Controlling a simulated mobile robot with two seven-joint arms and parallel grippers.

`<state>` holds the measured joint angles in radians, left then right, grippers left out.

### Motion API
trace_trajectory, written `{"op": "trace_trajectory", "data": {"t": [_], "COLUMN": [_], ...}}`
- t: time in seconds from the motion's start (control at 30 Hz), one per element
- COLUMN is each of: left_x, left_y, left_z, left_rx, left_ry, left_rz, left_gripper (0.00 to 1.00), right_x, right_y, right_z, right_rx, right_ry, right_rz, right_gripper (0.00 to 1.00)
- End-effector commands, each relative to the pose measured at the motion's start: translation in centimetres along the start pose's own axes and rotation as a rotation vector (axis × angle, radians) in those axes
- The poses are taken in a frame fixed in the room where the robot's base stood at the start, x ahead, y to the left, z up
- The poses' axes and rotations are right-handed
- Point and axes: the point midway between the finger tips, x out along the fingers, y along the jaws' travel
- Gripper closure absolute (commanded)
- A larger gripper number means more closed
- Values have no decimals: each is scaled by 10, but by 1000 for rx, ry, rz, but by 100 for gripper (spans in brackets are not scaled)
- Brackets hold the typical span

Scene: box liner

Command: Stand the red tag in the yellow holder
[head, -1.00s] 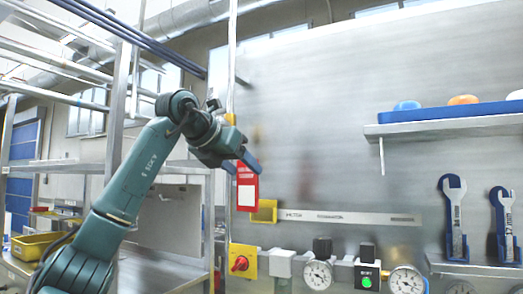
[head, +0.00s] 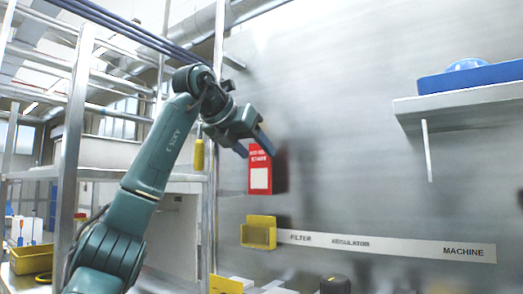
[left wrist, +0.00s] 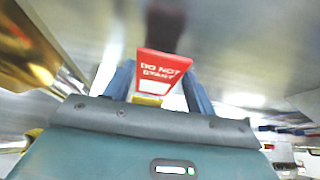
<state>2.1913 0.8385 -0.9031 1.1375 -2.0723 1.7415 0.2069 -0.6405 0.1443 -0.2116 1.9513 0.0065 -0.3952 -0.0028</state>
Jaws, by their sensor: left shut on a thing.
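The red tag (head: 260,168), with a white panel and lettering, is upright in my left gripper (head: 255,146) in the head view. The left gripper is shut on its top part. In the left wrist view the tag (left wrist: 161,66) reads "DO NOT START" and sits between the two blue fingers. The yellow holder (head: 258,232) is fixed on the metal wall, below the tag and apart from it. A bit of the holder (left wrist: 147,100) shows under the tag in the left wrist view. My right gripper is not in view.
A labelled strip (head: 390,246) runs along the wall right of the holder. A metal shelf (head: 470,104) with a blue tray (head: 475,82) juts out at the upper right. A metal rack (head: 75,130) stands at the left. The wall between tag and shelf is clear.

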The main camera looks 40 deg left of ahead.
Motion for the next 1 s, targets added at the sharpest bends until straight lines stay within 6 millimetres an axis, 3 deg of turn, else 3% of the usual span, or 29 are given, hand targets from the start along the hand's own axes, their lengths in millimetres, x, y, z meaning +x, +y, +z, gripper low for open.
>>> {"op": "trace_trajectory", "data": {"t": [0.67, 1.0], "left_x": [22, 34], "left_y": [0, 0], "left_z": [-40, -63], "left_rx": [1, 0], "left_ry": [1, 0], "left_rz": [0, 0], "left_gripper": [66, 66], "right_x": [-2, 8], "right_y": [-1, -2], "right_z": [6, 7], "right_rx": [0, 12], "right_ry": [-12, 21], "right_rz": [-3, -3], "right_gripper": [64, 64]}}
